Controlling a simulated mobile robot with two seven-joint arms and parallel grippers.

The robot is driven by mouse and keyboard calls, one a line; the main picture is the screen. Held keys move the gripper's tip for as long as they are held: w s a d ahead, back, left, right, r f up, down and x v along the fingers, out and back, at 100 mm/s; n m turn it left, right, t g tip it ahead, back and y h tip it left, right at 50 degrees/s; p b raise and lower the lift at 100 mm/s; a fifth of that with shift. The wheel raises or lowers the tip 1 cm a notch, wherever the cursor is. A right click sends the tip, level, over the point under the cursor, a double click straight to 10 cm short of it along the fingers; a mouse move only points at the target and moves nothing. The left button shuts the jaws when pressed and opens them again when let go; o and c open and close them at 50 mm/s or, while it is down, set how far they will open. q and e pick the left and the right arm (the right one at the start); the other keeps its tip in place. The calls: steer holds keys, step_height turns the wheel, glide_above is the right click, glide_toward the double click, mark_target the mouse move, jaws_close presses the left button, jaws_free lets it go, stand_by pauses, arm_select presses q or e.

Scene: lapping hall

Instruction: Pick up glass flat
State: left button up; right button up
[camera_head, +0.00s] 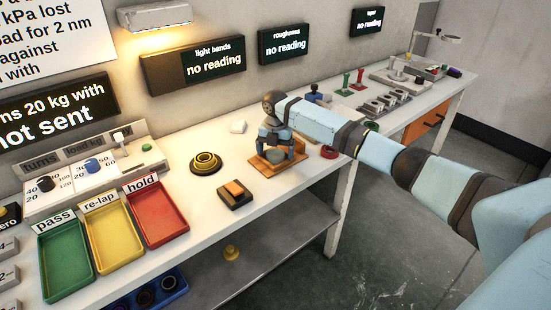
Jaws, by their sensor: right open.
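My right gripper (279,151) points down over a small wooden tray (263,167) on the bench. Its fingers are open. A pale grey-green round piece, possibly the glass flat (275,146), shows between the fingers above the tray. The fingers partly hide it, and I cannot tell whether they touch it. My right arm reaches in from the right side of the view. My left gripper is not in view.
A black and yellow ring-shaped piece (206,163) and a dark block with an orange top (235,194) are left of the tray. Green (64,262), yellow (113,242) and red (158,219) bins stand further left. A red ring (329,152) lies right of the gripper.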

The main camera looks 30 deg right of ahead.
steer(key=shift+s+f, duration=0.2)
steer(key=shift+f, duration=0.1)
steer(key=c, duration=1.3)
